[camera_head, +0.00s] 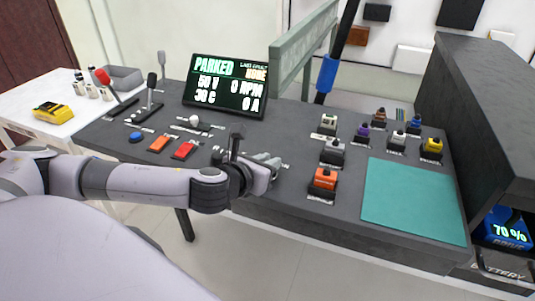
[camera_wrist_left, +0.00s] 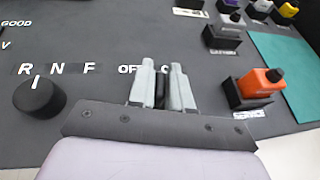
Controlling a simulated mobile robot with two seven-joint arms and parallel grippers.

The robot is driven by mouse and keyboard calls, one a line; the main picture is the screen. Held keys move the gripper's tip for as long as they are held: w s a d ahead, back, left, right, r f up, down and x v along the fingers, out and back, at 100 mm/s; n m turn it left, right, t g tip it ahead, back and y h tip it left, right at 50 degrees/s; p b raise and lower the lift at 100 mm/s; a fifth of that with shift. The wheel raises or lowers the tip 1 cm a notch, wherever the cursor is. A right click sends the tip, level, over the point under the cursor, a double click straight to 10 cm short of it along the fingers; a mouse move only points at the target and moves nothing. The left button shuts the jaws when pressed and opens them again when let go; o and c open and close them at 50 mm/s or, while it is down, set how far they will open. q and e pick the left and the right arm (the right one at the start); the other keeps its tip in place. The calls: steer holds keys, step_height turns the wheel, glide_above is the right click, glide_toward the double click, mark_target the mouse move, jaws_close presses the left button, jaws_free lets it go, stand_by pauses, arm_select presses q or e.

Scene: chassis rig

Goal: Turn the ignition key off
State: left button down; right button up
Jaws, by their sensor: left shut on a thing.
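My left gripper (camera_head: 270,163) reaches over the front of the dark console. In the left wrist view the fingers (camera_wrist_left: 162,84) are shut on the ignition key (camera_wrist_left: 160,91), a narrow black upright piece between them. Most of the key is hidden by the fingers. I cannot tell the key's exact angle. The display (camera_head: 226,85) reads PARKED, 50 V, 0 RPM and 0 A. My right gripper is not in view.
A black round selector knob (camera_wrist_left: 38,97) marked R N F stands left of the key. Several coloured connector blocks, one orange (camera_head: 323,181), stand to the right beside a teal mat (camera_head: 415,200). Levers and a red-topped stick (camera_head: 103,77) are at the left.

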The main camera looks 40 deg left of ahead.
arm_select(q)
steer(key=n+y+p, duration=0.2)
steer(key=n+g+y+p, duration=0.1)
steer(key=y+p, duration=0.1)
steer(key=p, duration=0.1)
steer(key=shift+d+r+n, duration=0.1)
steer(key=shift+r+n, duration=0.25)
steer(key=shift+n, duration=0.05)
steer(key=n+g+y+p, duration=0.1)
steer(key=n+y+p, duration=0.1)
steer(key=p, duration=0.1)
steer(key=shift+f, duration=0.1)
steer(key=shift+f+n+g+y+p, duration=0.2)
steer(key=shift+n+g+y+p, duration=0.8)
steer(key=shift+n+y+p, duration=0.25)
steer(key=shift+a, duration=0.2)
steer(key=c, duration=1.1)
jaws_free()
steer(key=shift+c, duration=0.2)
steer(key=shift+s, duration=0.1)
steer(key=v, duration=0.7)
steer(key=shift+d+f, duration=0.1)
